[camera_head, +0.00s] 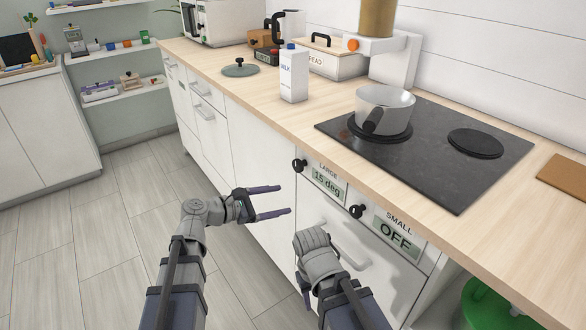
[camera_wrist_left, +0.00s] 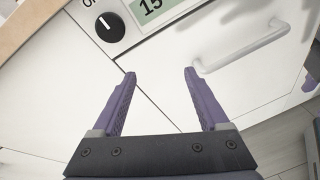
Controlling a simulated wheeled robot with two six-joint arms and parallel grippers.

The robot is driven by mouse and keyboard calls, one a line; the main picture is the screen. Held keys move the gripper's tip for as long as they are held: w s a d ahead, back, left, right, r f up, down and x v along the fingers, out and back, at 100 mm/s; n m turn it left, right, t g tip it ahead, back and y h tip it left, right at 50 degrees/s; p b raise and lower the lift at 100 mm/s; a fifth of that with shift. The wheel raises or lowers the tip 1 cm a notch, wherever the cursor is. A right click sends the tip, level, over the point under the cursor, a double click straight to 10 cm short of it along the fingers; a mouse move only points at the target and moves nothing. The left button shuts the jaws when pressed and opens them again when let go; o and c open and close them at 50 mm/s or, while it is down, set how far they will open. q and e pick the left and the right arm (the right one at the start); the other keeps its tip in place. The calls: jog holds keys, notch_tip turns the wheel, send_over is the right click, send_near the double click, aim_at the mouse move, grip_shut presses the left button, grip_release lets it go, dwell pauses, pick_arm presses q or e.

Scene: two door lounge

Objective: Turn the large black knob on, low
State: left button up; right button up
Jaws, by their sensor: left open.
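The large black knob (camera_head: 299,165) is on the white cabinet front under the hob, left of a display (camera_head: 327,183) labelled LARGE that reads "15 deg". In the left wrist view the round knob (camera_wrist_left: 110,27) shows a short white mark, beside the display (camera_wrist_left: 155,6). My left gripper (camera_head: 285,199) is open and empty, below and left of the knob and apart from it. In its wrist view the open fingers (camera_wrist_left: 160,73) point at the panel below the knob. My right arm is low in front of the drawers; its fingers are mostly hidden.
A second black knob (camera_head: 357,211) sits by a SMALL display (camera_head: 396,235) reading OFF. A pot (camera_head: 384,107) stands on the hob's left burner (camera_head: 352,135). A drawer handle (camera_head: 347,243) sticks out below the knobs. A milk carton (camera_head: 293,76) stands on the counter (camera_head: 250,97).

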aim_at(296, 167)
pick_arm(q)
notch_tip(296, 167, up, 6)
jog(key=w+a+n+t+h, duration=0.2)
jog(key=w+n+t, duration=0.1)
jog(key=n, duration=0.2)
jog(key=shift+f+x, duration=0.15)
jog(key=shift+x, duration=1.8)
jog(key=shift+f+x, duration=0.15)
jog(key=shift+x, duration=1.8)
jog(key=shift+s+d, duration=0.15)
jog(key=shift+s, duration=0.05)
grip_shut()
jog(key=m, duration=1.1)
jog(key=shift+m, duration=0.3)
